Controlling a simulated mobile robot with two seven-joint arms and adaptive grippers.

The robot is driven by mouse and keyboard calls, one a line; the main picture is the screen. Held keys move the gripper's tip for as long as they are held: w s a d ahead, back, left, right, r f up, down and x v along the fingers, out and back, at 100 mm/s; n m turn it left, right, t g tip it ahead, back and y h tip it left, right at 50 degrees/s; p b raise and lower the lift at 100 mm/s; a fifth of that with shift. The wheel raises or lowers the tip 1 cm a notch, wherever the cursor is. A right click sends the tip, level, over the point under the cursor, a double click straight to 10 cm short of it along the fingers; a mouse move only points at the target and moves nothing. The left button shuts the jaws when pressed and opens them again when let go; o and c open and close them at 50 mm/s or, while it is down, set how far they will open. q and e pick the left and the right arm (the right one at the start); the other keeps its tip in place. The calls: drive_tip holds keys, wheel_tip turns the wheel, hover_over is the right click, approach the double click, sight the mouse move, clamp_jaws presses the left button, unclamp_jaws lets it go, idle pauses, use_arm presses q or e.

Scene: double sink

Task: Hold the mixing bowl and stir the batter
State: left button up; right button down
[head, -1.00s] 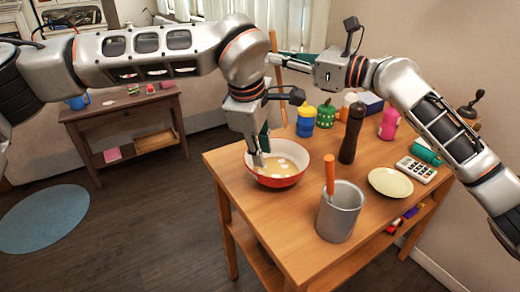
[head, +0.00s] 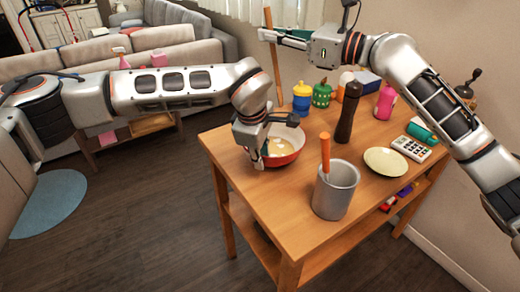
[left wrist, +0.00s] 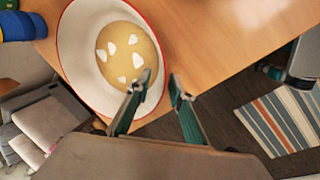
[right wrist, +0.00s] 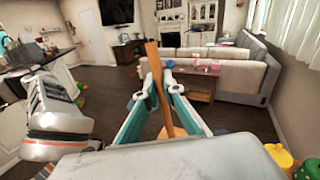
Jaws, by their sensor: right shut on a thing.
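The mixing bowl (head: 285,159), red outside and white inside, stands on the wooden table near its left edge. It holds pale batter (head: 279,146) with white lumps, also clear in the left wrist view (left wrist: 125,50). My left gripper (head: 257,163) is at the bowl's near-left rim. In the left wrist view its fingers (left wrist: 158,84) are apart, one over the bowl's rim and the other outside it. My right gripper (head: 268,36) is shut on a wooden spoon (head: 273,62), held upright behind and above the bowl. Its handle also shows in the right wrist view (right wrist: 157,80).
A grey canister (head: 334,192) with an orange-handled utensil stands right of the bowl at the front. A dark pepper mill (head: 347,112), blue-yellow cup (head: 302,98), green pot (head: 321,94), cream plate (head: 384,161) and calculator (head: 411,148) crowd the table (head: 290,210). Its front-left is clear.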

use_arm(q)
drive_tip(key=shift+f, duration=0.1)
drive_tip(key=shift+c, duration=0.3)
clamp_jaws()
